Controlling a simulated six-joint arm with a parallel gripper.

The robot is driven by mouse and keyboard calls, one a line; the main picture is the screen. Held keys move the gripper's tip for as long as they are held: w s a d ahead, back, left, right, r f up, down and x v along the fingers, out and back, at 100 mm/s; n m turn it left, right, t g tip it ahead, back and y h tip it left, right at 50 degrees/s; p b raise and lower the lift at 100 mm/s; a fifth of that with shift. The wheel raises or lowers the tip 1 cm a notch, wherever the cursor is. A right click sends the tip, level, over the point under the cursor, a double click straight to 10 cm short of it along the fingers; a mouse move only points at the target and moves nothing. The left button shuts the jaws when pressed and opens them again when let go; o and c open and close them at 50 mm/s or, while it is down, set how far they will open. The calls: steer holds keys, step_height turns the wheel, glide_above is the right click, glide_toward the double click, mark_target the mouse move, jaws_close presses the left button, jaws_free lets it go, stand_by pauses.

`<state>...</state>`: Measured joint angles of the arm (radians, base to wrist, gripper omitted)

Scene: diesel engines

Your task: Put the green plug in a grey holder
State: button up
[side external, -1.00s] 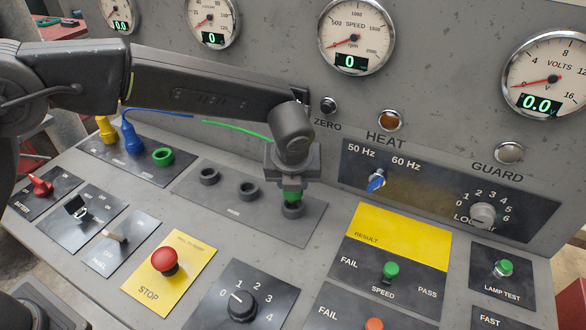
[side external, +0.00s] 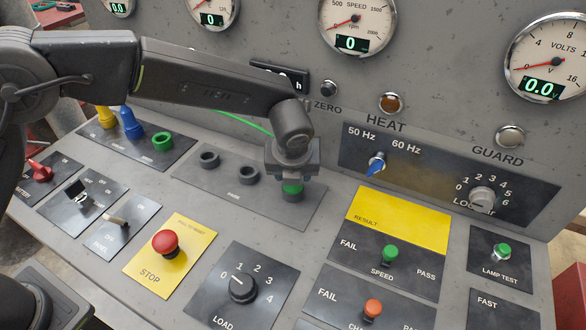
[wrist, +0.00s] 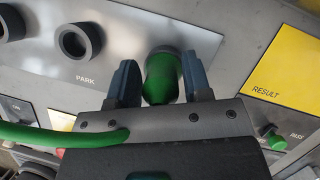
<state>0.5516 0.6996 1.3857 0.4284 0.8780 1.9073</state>
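The green plug (side external: 292,188) stands upright in the rightmost grey holder (side external: 292,197) of the PARK plate. In the wrist view the plug (wrist: 161,78) sits between my two fingers, its far end at the grey holder ring. My gripper (side external: 291,176) is right over the plug, pointing down. In the wrist view my gripper (wrist: 161,85) looks open, with a thin gap at the left side of the plug. The green cable (side external: 245,122) runs from the plug to the left. The other two grey holders (side external: 209,159) (side external: 249,174) are empty.
A green socket ring (side external: 162,141) is empty, beside a blue plug (side external: 131,122) and a yellow plug (side external: 106,117). The gauge wall rises close behind my gripper. A red STOP button (side external: 166,243) and several knobs stand in front.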

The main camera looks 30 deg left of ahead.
steer(key=shift+o, duration=1.4)
steer(key=v, duration=1.4)
steer(key=shift+w, duration=0.1)
steer(key=s+a+r+n+h, duration=0.1)
steer(key=s+a+r+n, duration=0.3)
steer(key=a+n, duration=0.45)
steer(key=s+a+r+n, duration=0.3)
steer(key=s+a+n, duration=0.2)
steer(key=a+n, duration=0.3)
steer(key=s+a+f+n, duration=0.2)
steer(key=s+a+n, duration=0.2)
steer(key=s+n, duration=0.2)
steer(key=s+a+f+n+t+h, duration=0.1)
steer(key=s+a+f+n, duration=0.1)
steer(key=s+a+n, duration=0.2)
steer(key=s+n, duration=0.3)
steer(key=n, duration=0.1)
steer(key=shift+a+f, duration=0.2)
steer(key=shift+a, duration=0.15)
